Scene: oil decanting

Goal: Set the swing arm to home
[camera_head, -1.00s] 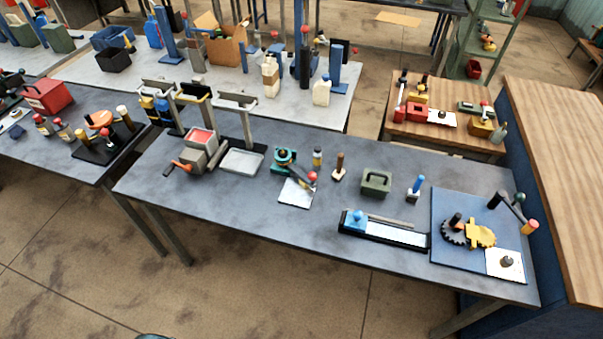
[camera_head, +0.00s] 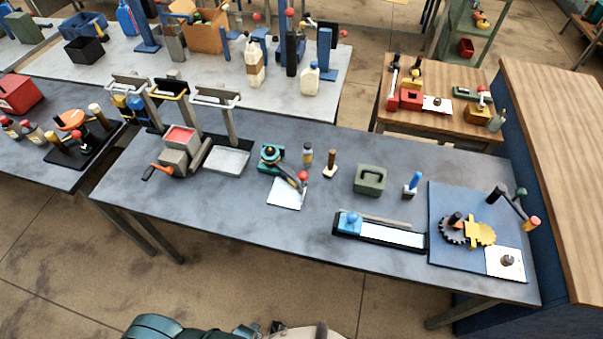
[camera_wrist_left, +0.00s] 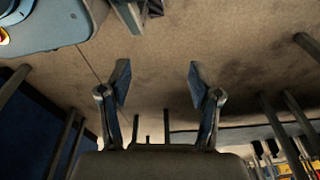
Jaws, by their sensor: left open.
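Two pivoting arms show in the head view; I cannot tell which is the swing arm. One is a dark arm (camera_head: 511,205) at the right end of the near table, with a green ball and an orange-red knob, slanting over the blue board (camera_head: 440,205). The other is a dark lever with a red ball (camera_head: 303,176) on a teal device (camera_head: 271,156), pointing down-right over a white plate (camera_head: 287,193). My left gripper (camera_wrist_left: 160,88) is open and empty in the left wrist view, with floor and table legs beyond it. My right gripper is not in view.
The near table (camera_head: 240,230) also holds a green box (camera_head: 370,180), a blue-knobbed slide (camera_head: 348,223), gears (camera_head: 480,233) on the board, and a grey machine (camera_head: 183,150) at left. A wooden counter (camera_head: 560,150) borders the right. The table's front left is clear.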

